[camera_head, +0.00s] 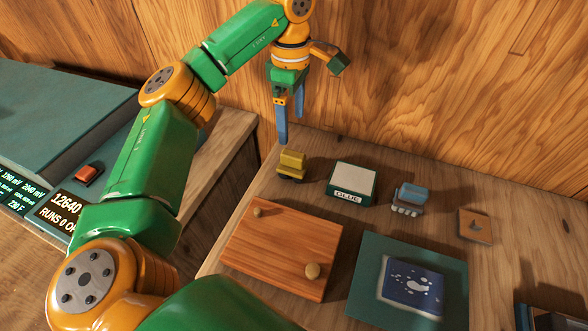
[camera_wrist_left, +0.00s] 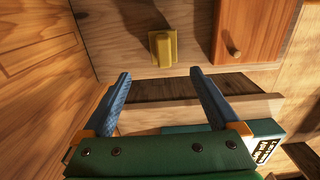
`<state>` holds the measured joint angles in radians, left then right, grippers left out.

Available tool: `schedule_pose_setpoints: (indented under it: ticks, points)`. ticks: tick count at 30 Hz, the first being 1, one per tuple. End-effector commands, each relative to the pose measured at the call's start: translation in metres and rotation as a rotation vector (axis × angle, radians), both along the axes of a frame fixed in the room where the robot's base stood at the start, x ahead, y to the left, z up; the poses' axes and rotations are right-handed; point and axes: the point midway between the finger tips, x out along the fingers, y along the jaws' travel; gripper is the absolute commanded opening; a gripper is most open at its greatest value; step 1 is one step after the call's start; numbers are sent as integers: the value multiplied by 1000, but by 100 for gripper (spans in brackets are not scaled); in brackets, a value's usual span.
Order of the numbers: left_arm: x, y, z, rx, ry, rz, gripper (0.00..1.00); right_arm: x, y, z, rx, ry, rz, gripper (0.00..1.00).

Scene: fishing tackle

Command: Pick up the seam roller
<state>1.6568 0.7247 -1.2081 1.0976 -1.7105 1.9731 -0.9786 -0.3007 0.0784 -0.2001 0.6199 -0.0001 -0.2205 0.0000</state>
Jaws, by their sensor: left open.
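A small yellow block-like tool with a dark underside (camera_head: 291,164), possibly the seam roller, stands near the back left edge of the wooden table. It also shows in the left wrist view (camera_wrist_left: 162,48), beyond the fingertips. A blue-grey piece with several small rounded parts along its front (camera_head: 410,196) stands farther right; I cannot tell for sure which is the roller. My left gripper (camera_head: 291,128) is open and empty, pointing down above and behind the yellow tool. Its blue fingers (camera_wrist_left: 160,73) are apart and touch nothing. My right gripper is not in view.
A glue box (camera_head: 351,183), a wooden board with two knobs (camera_head: 280,245), a teal mat (camera_head: 367,262) bearing a blue patch, and a small wooden square (camera_head: 475,226) share the table. A wooden wall (camera_head: 440,80) rises behind. A bench with displays (camera_head: 60,208) stands left.

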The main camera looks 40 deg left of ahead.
Motion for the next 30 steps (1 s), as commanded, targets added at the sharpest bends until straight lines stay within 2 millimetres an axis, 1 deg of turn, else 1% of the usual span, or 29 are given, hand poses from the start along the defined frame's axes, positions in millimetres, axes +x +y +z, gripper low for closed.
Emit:
schedule_pose_setpoints:
  ticks: [1, 4, 6, 8, 11, 16, 19, 22, 26, 27, 29, 30]
  points:
    - [0, 0, -32, 0, 0, 0, 95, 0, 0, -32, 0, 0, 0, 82]
    - [0, 0, -55, 0, 0, 0, 95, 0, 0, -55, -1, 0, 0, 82]
    - [0, 0, -61, 0, 0, 0, 95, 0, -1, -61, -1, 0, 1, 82]
    - [0, 0, -64, 0, 1, 0, 95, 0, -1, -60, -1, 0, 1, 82]
    - [-1, -1, -74, 1, 2, 0, 95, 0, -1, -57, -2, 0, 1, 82]
    - [-7, -7, -104, 1, 4, -2, 95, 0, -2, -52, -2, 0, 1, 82]
    - [-7, -7, -120, 0, 3, 0, 95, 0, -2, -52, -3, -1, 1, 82]
    - [-7, -7, -126, 0, 0, 1, 95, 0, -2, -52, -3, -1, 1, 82]
    - [-7, -7, -127, 0, -1, 0, 95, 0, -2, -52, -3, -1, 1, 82]
    - [-7, -7, -127, 0, -1, 0, 92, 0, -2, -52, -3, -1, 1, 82]
    - [-7, -7, -126, 0, -1, 0, 76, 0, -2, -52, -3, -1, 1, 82]
    - [-7, -8, -126, 0, -1, 0, 65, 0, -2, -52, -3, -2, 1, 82]
